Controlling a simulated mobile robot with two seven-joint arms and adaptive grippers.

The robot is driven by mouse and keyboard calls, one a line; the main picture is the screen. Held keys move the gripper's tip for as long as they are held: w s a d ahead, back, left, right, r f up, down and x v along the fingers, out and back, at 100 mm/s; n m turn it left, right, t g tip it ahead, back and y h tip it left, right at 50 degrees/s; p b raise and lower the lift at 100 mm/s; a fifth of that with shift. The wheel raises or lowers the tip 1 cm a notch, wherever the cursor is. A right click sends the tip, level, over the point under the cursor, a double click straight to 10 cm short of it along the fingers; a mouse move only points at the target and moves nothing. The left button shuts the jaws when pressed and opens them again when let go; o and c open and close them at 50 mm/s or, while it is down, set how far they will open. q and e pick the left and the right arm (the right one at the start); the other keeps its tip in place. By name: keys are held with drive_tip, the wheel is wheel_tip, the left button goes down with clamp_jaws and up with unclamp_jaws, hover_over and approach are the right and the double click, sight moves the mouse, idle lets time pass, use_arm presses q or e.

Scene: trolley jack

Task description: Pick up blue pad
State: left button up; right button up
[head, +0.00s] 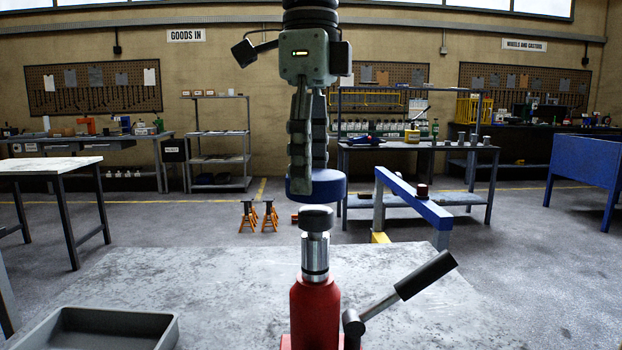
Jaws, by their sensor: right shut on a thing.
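The blue pad (330,187) is a round, thick disc in the middle of the head view. My right gripper (311,182) comes down from the top and is shut on it, with one finger in front of the pad's left part. My left gripper is not in view.
A grey tray (165,334) lies at the worktop's front left. The worktop (220,275) is bare between tray and jack. Behind stand orange axle stands (259,217), a blue beam (412,198) and benches against the wall.

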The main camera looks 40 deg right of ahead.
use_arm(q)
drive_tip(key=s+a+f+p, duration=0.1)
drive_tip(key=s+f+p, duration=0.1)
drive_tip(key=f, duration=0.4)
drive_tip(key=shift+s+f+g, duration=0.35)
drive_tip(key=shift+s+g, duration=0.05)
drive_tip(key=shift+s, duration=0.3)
use_arm(e)
drive_tip(key=w+a+r, duration=0.1)
drive_tip(key=a+r, duration=0.8)
drive_tip(key=a, duration=0.2)
drive_tip(key=shift+w+a, duration=0.25)
